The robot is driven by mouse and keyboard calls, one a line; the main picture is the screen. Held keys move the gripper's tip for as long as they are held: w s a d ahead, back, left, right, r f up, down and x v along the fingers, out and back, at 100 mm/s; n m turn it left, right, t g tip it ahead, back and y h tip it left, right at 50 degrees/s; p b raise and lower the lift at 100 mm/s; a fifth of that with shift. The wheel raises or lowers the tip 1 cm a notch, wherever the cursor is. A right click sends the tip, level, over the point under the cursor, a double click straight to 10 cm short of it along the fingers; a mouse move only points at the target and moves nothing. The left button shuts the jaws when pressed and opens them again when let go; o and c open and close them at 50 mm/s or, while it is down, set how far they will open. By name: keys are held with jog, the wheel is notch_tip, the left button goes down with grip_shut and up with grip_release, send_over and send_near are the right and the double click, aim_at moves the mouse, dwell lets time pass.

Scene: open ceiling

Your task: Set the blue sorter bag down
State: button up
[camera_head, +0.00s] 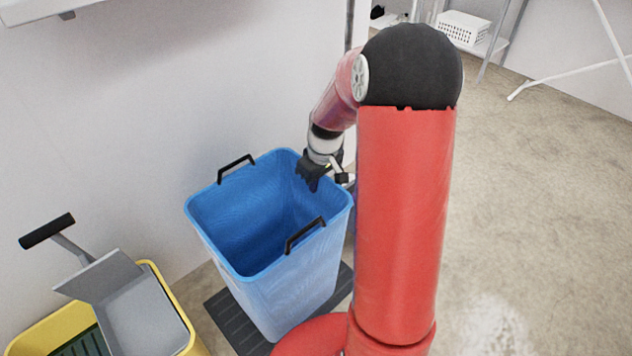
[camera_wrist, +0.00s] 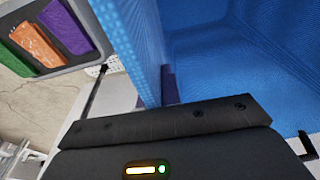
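The blue sorter bag (camera_head: 300,290) is a tall, open-topped, empty-looking bin with two black handles. It appears upright over a dark ribbed mat (camera_head: 228,320); I cannot tell whether its base touches the mat. My gripper (camera_head: 326,178) is at its far right rim, pointing down, with one dark part inside the rim and another outside. In the wrist view the bag's blue wall (camera_wrist: 135,45) runs down to the middle of my gripper (camera_wrist: 168,98), which appears shut on it. The fingertips are mostly hidden there.
A yellow bin (camera_head: 42,328) with a grey dustpan-like piece (camera_head: 140,315) stands at the lower left, close to the bag. A wall is behind. Open floor (camera_head: 545,200) lies to the right. A grey tray with coloured parts (camera_wrist: 40,45) shows in the wrist view.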

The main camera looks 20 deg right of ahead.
jog(key=o, duration=0.4)
jog(key=r, duration=0.4)
jog(key=s+r+p, duration=0.1)
jog(key=r, duration=0.3)
jog(key=r+p, duration=0.1)
jog(key=r, duration=0.2)
jog(key=shift+s+d+r, duration=0.25)
jog(key=shift+d+r, duration=0.15)
jog(key=shift+s+a+r, duration=0.1)
jog(key=shift+s+r, duration=0.05)
jog(key=shift+r, duration=0.2)
jog(key=s+a+r+m+t, duration=0.1)
jog(key=s+a+r, duration=0.2)
jog(key=s, duration=0.4)
jog(key=s+a+r+m+t, duration=0.1)
jog(key=s+a+r, duration=0.2)
jog(key=s, duration=0.4)
jog(key=s+a+r+m+t, duration=0.1)
jog(key=s+a+r+t, duration=0.1)
jog(key=s+a, duration=0.3)
jog(key=shift+s+r+m+h, duration=0.3)
jog(key=shift+s+r+h, duration=0.1)
jog(key=shift+s, duration=0.55)
